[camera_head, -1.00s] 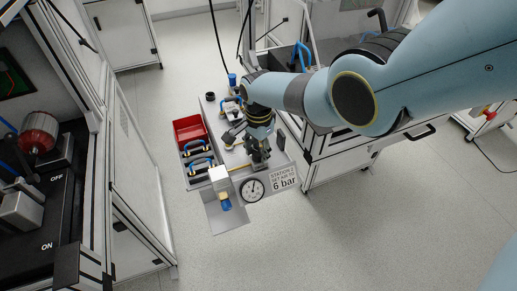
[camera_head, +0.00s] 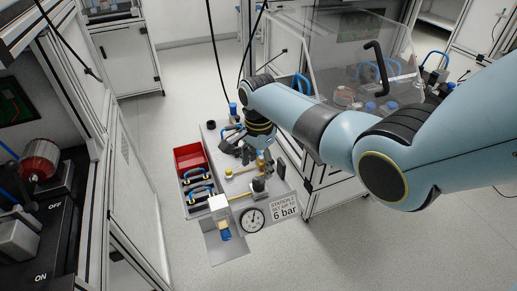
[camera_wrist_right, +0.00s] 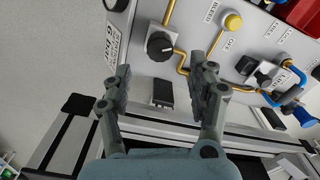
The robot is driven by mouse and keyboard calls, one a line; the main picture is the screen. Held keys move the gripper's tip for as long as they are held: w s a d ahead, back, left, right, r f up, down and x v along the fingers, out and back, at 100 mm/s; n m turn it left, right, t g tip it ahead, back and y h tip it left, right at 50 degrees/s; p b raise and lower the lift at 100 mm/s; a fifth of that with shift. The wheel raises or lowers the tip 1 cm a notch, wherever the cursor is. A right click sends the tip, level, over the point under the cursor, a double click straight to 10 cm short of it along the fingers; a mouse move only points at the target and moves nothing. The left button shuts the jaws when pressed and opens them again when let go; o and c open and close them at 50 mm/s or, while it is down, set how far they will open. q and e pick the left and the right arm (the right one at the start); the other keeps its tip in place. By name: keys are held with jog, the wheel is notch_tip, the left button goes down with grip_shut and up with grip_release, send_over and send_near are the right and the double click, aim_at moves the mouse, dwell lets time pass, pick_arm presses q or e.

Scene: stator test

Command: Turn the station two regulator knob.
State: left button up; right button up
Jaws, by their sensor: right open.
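The black regulator knob (camera_head: 259,187) stands on the light station panel, just above the round pressure gauge (camera_head: 252,219) and the "Station 2 ... 6 bar" sign (camera_head: 284,207). The gauge reading is too small to tell. In the right wrist view the knob (camera_wrist_right: 159,46) shows with brass pipes beside it, beyond my fingertips. My right gripper (camera_head: 246,153) is above and behind the knob in the head view. It is open, with nothing between its fingers (camera_wrist_right: 162,74), and apart from the knob. My left gripper is not in view.
A red bin (camera_head: 189,157) and a tray with blue-handled parts (camera_head: 197,180) flank the panel's left side. A yellow button (camera_wrist_right: 232,22) and blue fittings (camera_wrist_right: 294,104) sit near the knob. A clear-covered cabinet (camera_head: 350,75) stands right. The floor in front is free.

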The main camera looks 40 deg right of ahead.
aim_at(258, 180)
notch_tip(258, 180, up, 5)
jog(key=shift+r, duration=0.15)
dwell(0.5)
